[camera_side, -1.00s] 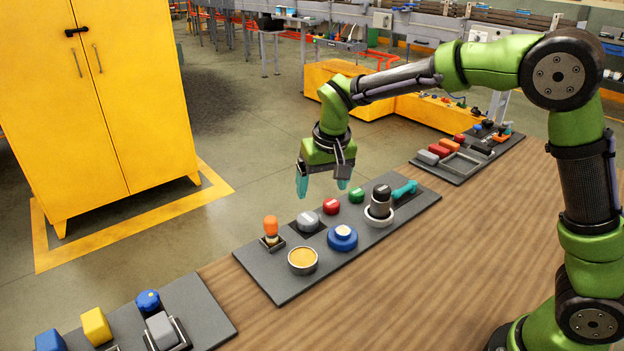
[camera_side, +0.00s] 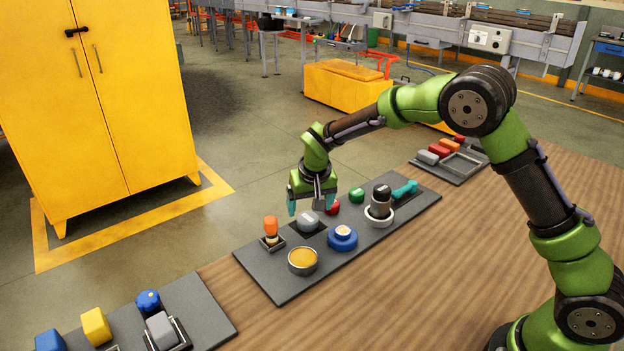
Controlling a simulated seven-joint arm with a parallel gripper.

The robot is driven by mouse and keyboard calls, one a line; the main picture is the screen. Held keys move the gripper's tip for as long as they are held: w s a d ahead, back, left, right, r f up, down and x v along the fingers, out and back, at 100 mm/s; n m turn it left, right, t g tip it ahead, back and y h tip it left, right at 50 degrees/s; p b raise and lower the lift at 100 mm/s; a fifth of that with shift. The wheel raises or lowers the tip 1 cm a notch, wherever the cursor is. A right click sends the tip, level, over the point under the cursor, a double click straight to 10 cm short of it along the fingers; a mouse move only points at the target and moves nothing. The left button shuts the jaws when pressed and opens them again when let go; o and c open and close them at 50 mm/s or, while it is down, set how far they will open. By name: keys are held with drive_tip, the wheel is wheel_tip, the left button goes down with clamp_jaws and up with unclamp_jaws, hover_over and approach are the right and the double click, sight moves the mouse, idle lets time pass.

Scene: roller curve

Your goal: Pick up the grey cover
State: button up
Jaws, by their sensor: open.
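The grey cover (camera_side: 307,222) is a small rounded grey piece on a dark square base, on the middle dark mat (camera_side: 284,289). My gripper (camera_side: 311,207) is open, with its teal fingertips pointing down. It is just above the grey cover in the picture, with the fingers to either side of its upper part. I cannot tell whether they touch it. The red cover (camera_side: 333,207) right behind it is partly hidden by my gripper.
An orange-topped piece (camera_side: 270,228) stands close on the left. A yellow-topped round dish (camera_side: 303,261), a blue round piece (camera_side: 342,238), a green cover (camera_side: 356,195), and a black knob (camera_side: 381,196) in a white ring share the mat. Bare wooden table (camera_side: 400,285) lies in front.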

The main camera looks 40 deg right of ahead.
sight(308, 218)
drive_tip(key=x, duration=0.5)
drive_tip(key=shift+a, duration=0.15)
drive_tip(key=c, duration=1.1)
